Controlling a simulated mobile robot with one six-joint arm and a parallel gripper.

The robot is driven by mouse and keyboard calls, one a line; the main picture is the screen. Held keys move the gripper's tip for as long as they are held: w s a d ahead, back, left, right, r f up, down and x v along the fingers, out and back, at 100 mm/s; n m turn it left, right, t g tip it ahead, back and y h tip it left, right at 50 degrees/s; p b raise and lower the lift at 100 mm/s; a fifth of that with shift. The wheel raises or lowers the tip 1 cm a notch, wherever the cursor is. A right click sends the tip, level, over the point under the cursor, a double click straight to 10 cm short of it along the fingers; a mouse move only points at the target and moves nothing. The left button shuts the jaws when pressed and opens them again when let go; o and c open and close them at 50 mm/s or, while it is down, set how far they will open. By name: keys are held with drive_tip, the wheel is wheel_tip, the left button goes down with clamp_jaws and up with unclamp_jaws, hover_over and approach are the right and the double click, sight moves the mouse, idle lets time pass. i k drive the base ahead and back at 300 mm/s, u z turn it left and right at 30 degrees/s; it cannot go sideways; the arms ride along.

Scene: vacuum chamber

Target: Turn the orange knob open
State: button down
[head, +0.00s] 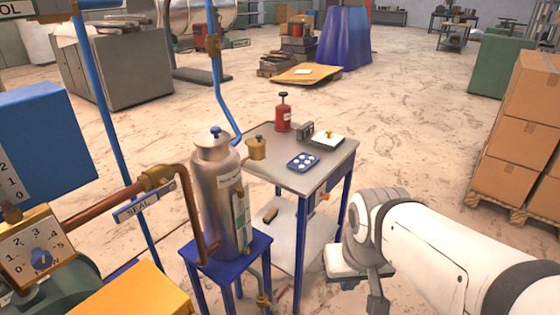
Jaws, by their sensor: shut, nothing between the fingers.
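A small orange part (323,197) shows on the side of the grey-topped table (262,180), below its top; it may be the orange knob, but it is too small to tell its shape or turn. My gripper (377,303) is at the bottom right, at the end of my white arm, to the right of the table and apart from the orange part. Its dark fingers point down and look shut and empty; their tips are small in view.
A steel flask (222,205) stands on a blue stand (255,248) beside the table. A red canister (283,117), a blue dish (303,161) and a white box (327,142) are on the tabletop.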

sight(327, 197)
drive_tip(key=z, duration=0.4)
drive_tip(key=i, duration=1.1)
drive_tip(key=u, duration=0.25)
